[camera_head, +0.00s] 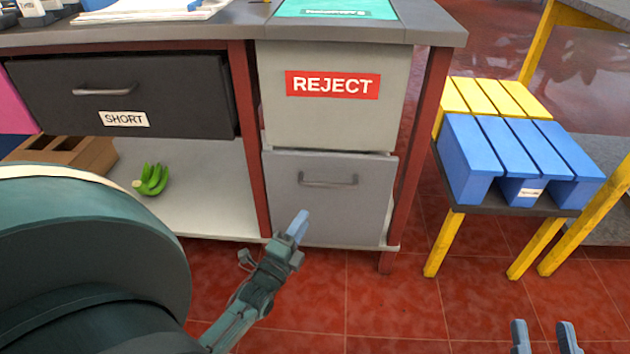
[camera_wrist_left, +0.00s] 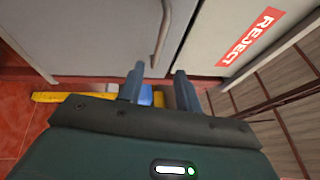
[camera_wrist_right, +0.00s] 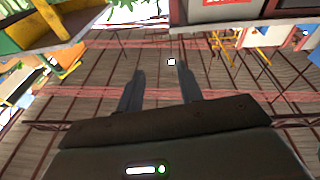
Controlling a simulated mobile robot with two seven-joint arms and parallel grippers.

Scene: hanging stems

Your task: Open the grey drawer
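The grey drawer (camera_head: 345,215) sits below the light grey REJECT front (camera_head: 335,125) in the workbench. Its front looks flush or nearly flush. Its bar handle (camera_head: 328,182) runs level across the upper part. In the left wrist view the drawer front (camera_wrist_left: 100,35) fills the upper left, and the handle (camera_wrist_left: 161,35) lies ahead of my fingertips, apart from them. My left gripper (camera_head: 300,224) is open and empty, in front of and below the handle; its two fingers (camera_wrist_left: 160,75) show spread. My right gripper (camera_head: 544,328) is open and empty at the lower right, away from the drawer.
A dark drawer labelled SHORT (camera_head: 140,95) is to the left, above a shelf (camera_head: 215,185) with green bananas (camera_head: 152,180). Blue and yellow slatted blocks (camera_head: 515,155) stand on a yellow-legged stand to the right. The red tiled floor (camera_head: 390,310) before the drawer is clear.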

